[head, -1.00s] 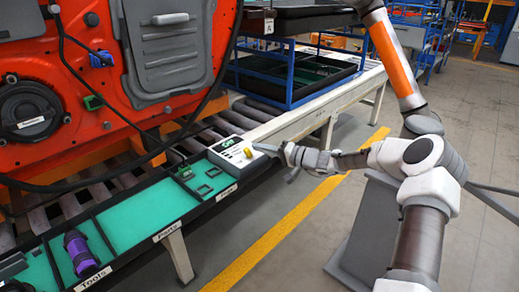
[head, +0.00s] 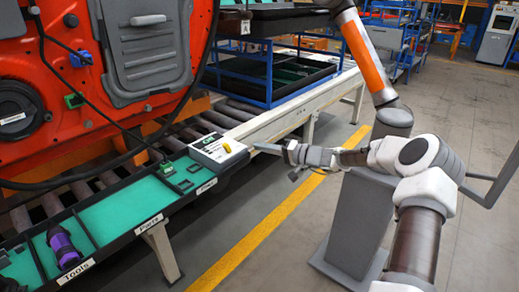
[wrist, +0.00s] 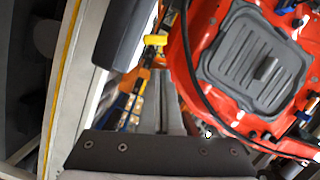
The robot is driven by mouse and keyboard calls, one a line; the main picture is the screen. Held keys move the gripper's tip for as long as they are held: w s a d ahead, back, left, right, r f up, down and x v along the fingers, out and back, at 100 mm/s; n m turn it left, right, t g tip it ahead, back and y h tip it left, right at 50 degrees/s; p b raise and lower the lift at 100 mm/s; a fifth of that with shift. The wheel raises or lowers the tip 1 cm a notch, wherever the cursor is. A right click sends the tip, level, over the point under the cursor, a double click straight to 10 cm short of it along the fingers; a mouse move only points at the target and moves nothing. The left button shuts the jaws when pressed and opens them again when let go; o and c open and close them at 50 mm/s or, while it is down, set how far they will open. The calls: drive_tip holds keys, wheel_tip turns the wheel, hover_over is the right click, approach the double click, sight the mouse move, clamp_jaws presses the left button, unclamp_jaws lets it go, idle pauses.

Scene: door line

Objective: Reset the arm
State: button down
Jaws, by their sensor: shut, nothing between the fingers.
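My gripper (head: 262,148) is in the head view, at the end of my arm, just right of the white box with a yellow knob. Its fingers look shut and nothing shows between them. In the head view the fingertips appear close to the box's right side; I cannot tell the exact gap.
The tray (head: 112,245) with Tools and Parts labels runs along the roller conveyor and holds a purple tool (head: 64,246). The orange door (head: 80,135) stands behind it; it also shows in the wrist view (wrist: 215,95). A blue rack (head: 268,70) stands behind. Floor at right is open.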

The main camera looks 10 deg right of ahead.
drive_tip(key=shift+s+d, duration=0.15)
drive_tip(key=shift+d, duration=0.05)
idle(0.3)
drive_tip(key=s+a+r+n+g+h+p, duration=0.1)
drive_tip(key=s+a+r+n+g+h, duration=0.35)
drive_tip(key=s, duration=0.45)
drive_tip(key=s+a+r+n+g+h+p, duration=0.1)
drive_tip(key=s+a+r+n+g+h, duration=0.15)
drive_tip(key=s+a+r, duration=0.55)
drive_tip(key=s+d+r+t+h, duration=0.1)
drive_tip(key=s+d+r+h, duration=0.15)
drive_tip(key=s, duration=0.65)
drive_tip(key=s+d+r+h, duration=0.2)
drive_tip(key=s+d, duration=0.1)
drive_tip(key=s, duration=0.6)
drive_tip(key=s+d+f+m+h+b, duration=0.1)
drive_tip(key=s+d+f+m+b, duration=0.1)
drive_tip(key=s, duration=0.7)
wheel_tip(320, 180, down, 3)
drive_tip(key=shift+s+r+m+t, duration=0.2)
drive_tip(key=shift+s+m+t, duration=0.15)
drive_tip(key=shift+m, duration=0.15)
